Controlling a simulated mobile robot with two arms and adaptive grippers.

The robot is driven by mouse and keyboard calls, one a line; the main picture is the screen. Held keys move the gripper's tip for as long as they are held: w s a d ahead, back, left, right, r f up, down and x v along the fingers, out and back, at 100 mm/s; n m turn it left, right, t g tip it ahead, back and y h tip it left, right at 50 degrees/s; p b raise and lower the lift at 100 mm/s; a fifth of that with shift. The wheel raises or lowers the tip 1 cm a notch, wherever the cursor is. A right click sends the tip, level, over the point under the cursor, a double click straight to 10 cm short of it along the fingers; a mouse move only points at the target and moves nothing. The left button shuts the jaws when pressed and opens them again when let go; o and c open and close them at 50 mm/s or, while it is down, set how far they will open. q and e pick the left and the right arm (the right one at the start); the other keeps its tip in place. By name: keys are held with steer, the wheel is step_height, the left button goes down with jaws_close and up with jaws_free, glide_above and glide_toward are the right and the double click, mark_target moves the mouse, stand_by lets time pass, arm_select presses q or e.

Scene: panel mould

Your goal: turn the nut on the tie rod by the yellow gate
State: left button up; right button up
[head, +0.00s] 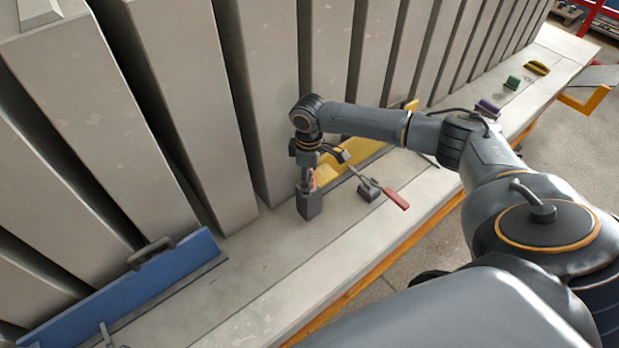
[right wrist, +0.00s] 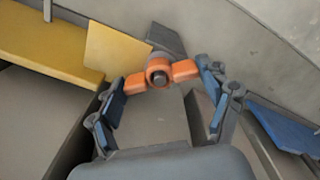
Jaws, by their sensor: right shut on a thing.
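The orange winged nut (right wrist: 183,70) sits around the dark end of the tie rod (right wrist: 158,79) in the right wrist view. In the head view only a bit of its orange (head: 313,179) shows below my gripper, above a dark grey block (head: 309,204). My right gripper (right wrist: 161,75) points down over it, its blue-padded fingers closed on the two wings. In the head view my right gripper (head: 306,172) largely hides the nut. The yellow gate (head: 355,160) lies just behind and to the right, and fills the upper left of the wrist view (right wrist: 50,45). My left gripper is not in view.
A toggle clamp with a red handle (head: 396,198) stands on the bench ledge (head: 270,290) right of the nut. Tall grey panels (head: 185,90) rise behind. A blue gate (head: 130,290) lies at the left. Purple (head: 487,108) and green (head: 512,83) pieces sit farther along.

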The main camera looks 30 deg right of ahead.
steer(key=shift+s+f+n, duration=0.15)
steer(key=shift+s+n, duration=0.05)
steer(key=shift+n, duration=0.8)
steer(key=shift+n+p, duration=0.45)
steer(key=shift+n, duration=1.25)
steer(key=shift+n, duration=0.6)
steer(key=shift+s+f+n+p, duration=0.1)
steer(key=shift+n+p, duration=0.25)
steer(key=shift+n, duration=0.85)
steer(key=shift+n, duration=1.7)
